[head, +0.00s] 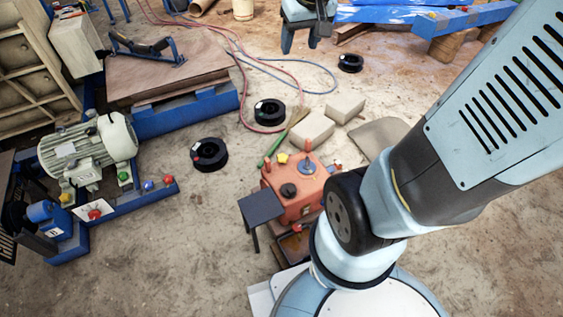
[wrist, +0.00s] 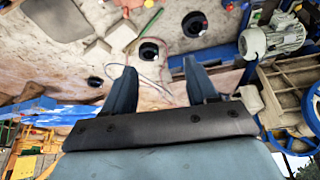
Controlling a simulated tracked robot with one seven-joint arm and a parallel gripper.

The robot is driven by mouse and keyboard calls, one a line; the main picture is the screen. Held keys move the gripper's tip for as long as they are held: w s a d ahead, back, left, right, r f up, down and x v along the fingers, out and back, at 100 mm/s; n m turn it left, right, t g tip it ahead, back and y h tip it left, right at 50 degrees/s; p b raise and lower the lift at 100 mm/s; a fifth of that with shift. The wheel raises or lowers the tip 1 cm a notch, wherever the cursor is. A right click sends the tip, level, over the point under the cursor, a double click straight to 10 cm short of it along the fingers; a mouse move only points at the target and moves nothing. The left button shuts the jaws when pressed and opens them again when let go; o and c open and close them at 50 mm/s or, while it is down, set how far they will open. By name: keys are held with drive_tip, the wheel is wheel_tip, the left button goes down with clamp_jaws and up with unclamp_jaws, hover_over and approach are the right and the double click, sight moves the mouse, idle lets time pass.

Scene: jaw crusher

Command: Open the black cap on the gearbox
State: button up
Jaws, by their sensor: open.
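The gearbox (head: 306,199) is an orange-red box on the floor near the middle of the head view, partly covered by my arm at its right. A round black cap (head: 288,190) sits on its top. A yellow knob (head: 282,158) and a blue-grey round fitting (head: 307,167) are also on top. The wrist view faces across the yard, and I cannot make out the black cap there.
A small dark table (head: 261,207) stands against the gearbox's left. A grey motor (head: 88,150) on a blue frame is at the left. Black rings (head: 209,155), pale blocks (head: 311,130) and red and blue hoses (head: 290,88) lie behind. The floor at front left is clear.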

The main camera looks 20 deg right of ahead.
drive_tip(key=w+d+f+g, duration=0.1)
drive_tip(key=w+f, duration=0.9)
drive_tip(key=f, duration=0.2)
drive_tip(key=n+g, duration=0.1)
drive_tip(key=g, duration=0.2)
hover_over(291, 190)
wheel_tip(291, 190, down, 47)
wheel_tip(291, 190, down, 13)
drive_tip(key=shift+w+d, duration=0.1)
drive_tip(key=shift+c, duration=0.3)
clamp_jaws()
